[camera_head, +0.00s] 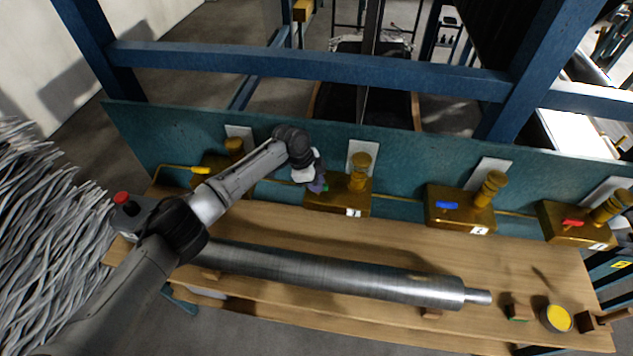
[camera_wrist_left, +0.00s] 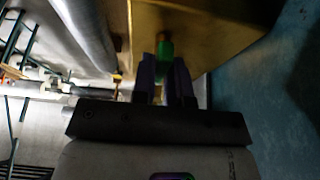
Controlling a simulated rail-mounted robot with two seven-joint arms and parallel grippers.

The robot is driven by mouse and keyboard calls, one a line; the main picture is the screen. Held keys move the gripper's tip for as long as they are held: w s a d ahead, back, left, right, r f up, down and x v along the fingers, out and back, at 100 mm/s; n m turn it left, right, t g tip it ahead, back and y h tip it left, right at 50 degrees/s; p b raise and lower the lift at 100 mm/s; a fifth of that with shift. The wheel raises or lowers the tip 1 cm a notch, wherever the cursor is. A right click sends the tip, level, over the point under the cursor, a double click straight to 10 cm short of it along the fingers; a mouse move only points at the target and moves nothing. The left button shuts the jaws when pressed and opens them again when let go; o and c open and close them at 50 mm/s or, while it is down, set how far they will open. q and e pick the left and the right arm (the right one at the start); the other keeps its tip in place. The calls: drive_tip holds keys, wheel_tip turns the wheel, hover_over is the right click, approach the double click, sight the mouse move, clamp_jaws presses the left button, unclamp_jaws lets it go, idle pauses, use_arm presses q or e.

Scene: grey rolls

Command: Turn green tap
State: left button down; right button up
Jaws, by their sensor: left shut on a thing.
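The green tap (camera_wrist_left: 164,58) shows in the left wrist view on the underside of a brass valve block (camera_wrist_left: 205,25). My left gripper (camera_wrist_left: 163,70) has its two purple fingers on either side of the green tap and is shut on it. In the head view my left gripper (camera_head: 317,184) is at the left side of the brass block (camera_head: 340,198), and a sliver of green shows by its fingers. Most of the tap is hidden there by the gripper. My right gripper is not in view.
Other brass blocks carry a yellow tap (camera_head: 201,170), a blue tap (camera_head: 447,205) and a red tap (camera_head: 573,223). A long steel roller (camera_head: 330,272) lies on the wooden bench (camera_head: 400,245) in front. A red button box (camera_head: 122,199) stands at the left end.

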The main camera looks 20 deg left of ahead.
use_arm(q)
drive_tip(key=shift+r+n+p, duration=0.15)
drive_tip(key=shift+n+p, duration=0.15)
drive_tip(key=shift+p, duration=0.15)
drive_tip(key=n+t+y+p, duration=0.1)
drive_tip(key=n+p, duration=0.2)
drive_tip(key=p, duration=0.1)
drive_tip(key=n+t+y+p, duration=0.1)
drive_tip(key=n+p, duration=0.3)
drive_tip(key=n+t+p, duration=0.1)
drive_tip(key=n+p, duration=0.3)
drive_tip(key=shift+s+d+r+y+p, duration=0.15)
drive_tip(key=shift+s+d+y+p, duration=0.1)
drive_tip(key=shift+y+p, duration=0.15)
drive_tip(key=n+y+p, duration=0.1)
drive_tip(key=n, duration=0.2)
drive_tip(key=shift+d+t+p, duration=0.1)
drive_tip(key=shift+t+p, duration=0.3)
drive_tip(key=shift+w+n+y+p, duration=0.1)
drive_tip(key=shift+n+y+p, duration=0.3)
drive_tip(key=shift+n, duration=0.5)
drive_tip(key=shift+f, duration=0.2)
drive_tip(key=c, duration=1.3)
unclamp_jaws()
drive_tip(key=shift+o, duration=0.8)
